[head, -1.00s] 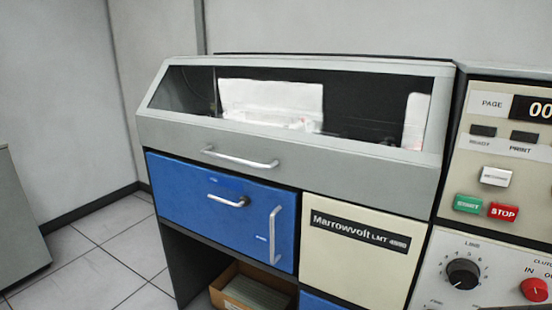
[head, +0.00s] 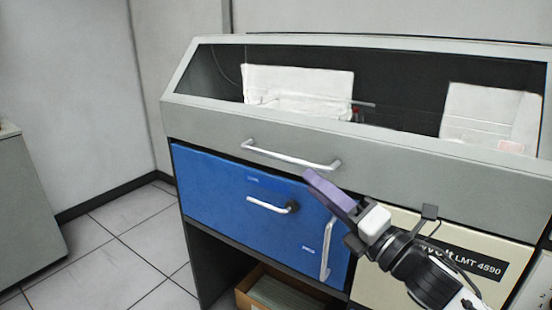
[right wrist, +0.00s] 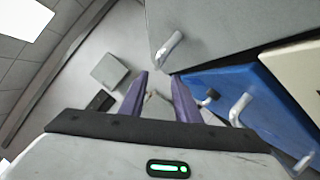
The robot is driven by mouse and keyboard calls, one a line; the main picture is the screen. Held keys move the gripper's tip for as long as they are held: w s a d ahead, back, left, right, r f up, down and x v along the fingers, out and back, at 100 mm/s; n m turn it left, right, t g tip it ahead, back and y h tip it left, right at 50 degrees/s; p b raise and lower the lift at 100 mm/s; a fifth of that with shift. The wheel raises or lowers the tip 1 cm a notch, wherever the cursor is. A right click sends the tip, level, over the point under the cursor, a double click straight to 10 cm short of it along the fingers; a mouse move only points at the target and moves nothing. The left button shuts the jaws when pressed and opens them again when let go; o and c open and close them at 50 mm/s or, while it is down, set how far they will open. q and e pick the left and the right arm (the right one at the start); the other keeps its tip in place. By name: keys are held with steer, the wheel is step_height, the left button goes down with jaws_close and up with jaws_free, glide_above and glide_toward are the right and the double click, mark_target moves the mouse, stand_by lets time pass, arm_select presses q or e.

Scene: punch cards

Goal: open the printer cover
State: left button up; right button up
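The printer cover (head: 400,158) is a grey sloped hood with a clear window, and it is down in the head view. Its silver bar handle (head: 290,158) runs along the front panel; the handle also shows in the right wrist view (right wrist: 168,48), above the fingertips. My right gripper (head: 315,180), with purple fingers, is in front of the panel, just below and near the handle's right end. In the right wrist view its two fingers (right wrist: 160,85) stand apart with nothing held between them. Contact with the handle cannot be told. My left gripper is not in view.
Below the cover, a blue panel (head: 222,188) carries a horizontal handle (head: 270,206) and an upright one (head: 326,250). A cream panel (head: 385,285) is at its right. A cardboard box (head: 243,300) sits underneath. The floor at left is open, with a grey cabinet (head: 25,220) beyond.

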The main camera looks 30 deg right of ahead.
mark_target(287, 160)
steer(key=x, duration=0.5)
steer(key=p+x, duration=0.1)
steer(key=x, duration=0.2)
steer(key=shift+w+r, duration=0.15)
steer(key=shift+r, duration=0.25)
steer(key=shift+x, duration=0.8)
steer(key=shift+f, duration=0.15)
jaws_close()
